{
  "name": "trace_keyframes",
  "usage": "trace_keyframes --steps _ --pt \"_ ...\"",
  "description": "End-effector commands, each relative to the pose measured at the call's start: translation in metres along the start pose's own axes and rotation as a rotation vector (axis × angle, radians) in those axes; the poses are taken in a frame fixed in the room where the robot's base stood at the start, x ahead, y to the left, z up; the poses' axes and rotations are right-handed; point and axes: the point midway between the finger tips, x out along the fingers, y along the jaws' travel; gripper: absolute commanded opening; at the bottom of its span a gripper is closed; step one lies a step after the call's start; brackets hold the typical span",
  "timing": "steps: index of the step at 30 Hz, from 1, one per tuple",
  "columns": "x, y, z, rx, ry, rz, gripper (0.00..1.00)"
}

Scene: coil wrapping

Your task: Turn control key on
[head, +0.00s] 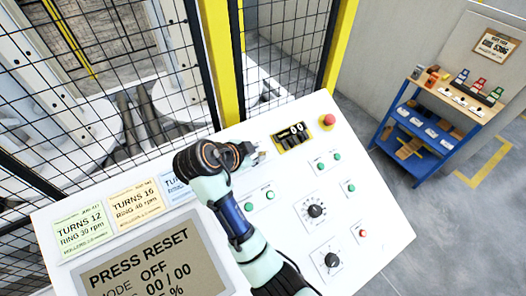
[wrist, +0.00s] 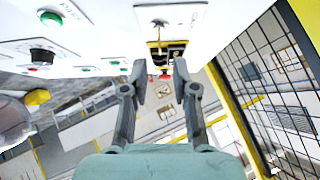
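The control panel (head: 345,215) is white and sloped. A small metallic piece that looks like the control key (wrist: 158,23) stands on a pale plate (wrist: 185,15) at the top of the wrist view; its exact angle is unclear. In the head view the gripper largely hides this spot. My gripper (head: 257,158) is at the panel's upper middle, beside the key plate. In the wrist view my gripper (wrist: 160,74) has its two fingers apart with nothing between them. The panel screen (head: 150,268) reads "PRESS RESET" and "MODE OFF".
Green buttons (head: 337,155) and black dials (head: 315,211) cover the panel. Recipe cards (head: 137,203) lie left. Mesh fencing (head: 110,50) stands behind; a blue shelf (head: 430,130) stands right.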

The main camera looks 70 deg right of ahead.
Motion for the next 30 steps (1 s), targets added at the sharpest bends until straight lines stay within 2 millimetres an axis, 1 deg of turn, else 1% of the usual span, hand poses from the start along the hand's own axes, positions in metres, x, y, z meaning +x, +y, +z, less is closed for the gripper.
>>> trace_keyframes --steps 1,3,6,9,29,30 --pt "-0.013 -0.001 0.001 0.0 -0.001 -0.004 0.28" --pt "-0.028 0.0 0.001 0.0 -0.002 -0.003 0.28" --pt "-0.044 -0.001 0.001 0.0 -0.001 -0.002 0.28" --pt "-0.051 0.0 0.0 0.0 0.0 0.0 0.28" --pt "-0.053 0.0 0.0 0.0 0.0 0.001 0.28" --pt "-0.057 0.0 0.003 -0.023 -0.011 -0.012 0.28"
